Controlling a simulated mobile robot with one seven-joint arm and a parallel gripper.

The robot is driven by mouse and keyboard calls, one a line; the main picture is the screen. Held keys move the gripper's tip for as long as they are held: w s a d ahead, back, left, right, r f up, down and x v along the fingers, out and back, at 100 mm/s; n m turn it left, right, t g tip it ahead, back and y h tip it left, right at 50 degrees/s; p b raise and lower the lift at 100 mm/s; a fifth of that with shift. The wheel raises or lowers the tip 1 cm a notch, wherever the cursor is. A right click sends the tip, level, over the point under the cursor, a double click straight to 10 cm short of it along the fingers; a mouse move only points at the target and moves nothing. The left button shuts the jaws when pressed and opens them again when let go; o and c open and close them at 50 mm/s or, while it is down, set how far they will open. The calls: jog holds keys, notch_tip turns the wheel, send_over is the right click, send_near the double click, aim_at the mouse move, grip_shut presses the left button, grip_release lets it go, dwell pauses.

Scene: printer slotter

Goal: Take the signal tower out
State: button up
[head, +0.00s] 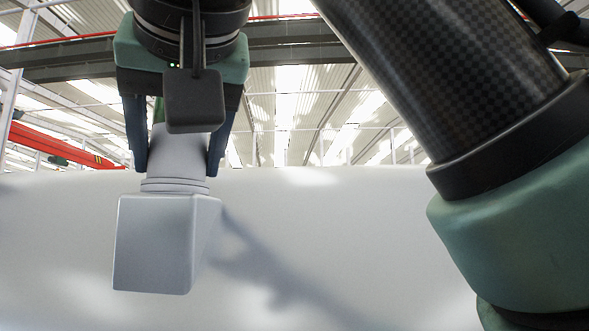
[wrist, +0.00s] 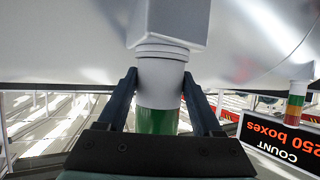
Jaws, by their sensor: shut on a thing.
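The signal tower (head: 165,243) has a pale grey block-shaped base, a white cylindrical section and a green band. It stands upright at the left of the head view, base down, and fills the top middle of the wrist view (wrist: 160,75). My gripper (head: 177,170) is shut on the cylindrical section just above the base, with one dark finger on each side. The green band shows between the fingers in the wrist view and is mostly hidden behind the gripper in the head view. I cannot tell whether the base touches the pale surface behind it.
A large smooth pale grey surface (head: 330,235) fills the lower head view and carries shadows. In the wrist view, another tower with orange and green bands (wrist: 296,100) stands at the right. Beside it is a black sign (wrist: 283,140) with upside-down orange and white lettering.

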jog(key=shift+r+n+g+y+p, duration=0.2)
jog(key=shift+n+g+y+p, duration=0.15)
jog(key=shift+n+y, duration=0.2)
jog(key=shift+d+f+n+g+y+p, duration=0.1)
jog(key=shift+n+g+y+p, duration=0.2)
jog(key=shift+n+y, duration=0.25)
jog(key=o, duration=1.5)
jog(key=shift+c, duration=0.2)
jog(key=shift+f, duration=0.1)
jog(key=c, duration=0.4)
jog(key=shift+o, duration=0.2)
jog(key=shift+s+f+m+h+b, duration=0.1)
jog(key=shift+m+h+b, duration=0.35)
jog(key=shift+m+h, duration=0.05)
jog(key=m+t+h, duration=0.2)
jog(key=shift+a+m+h, duration=0.25)
jog(key=shift+m+h, duration=0.05)
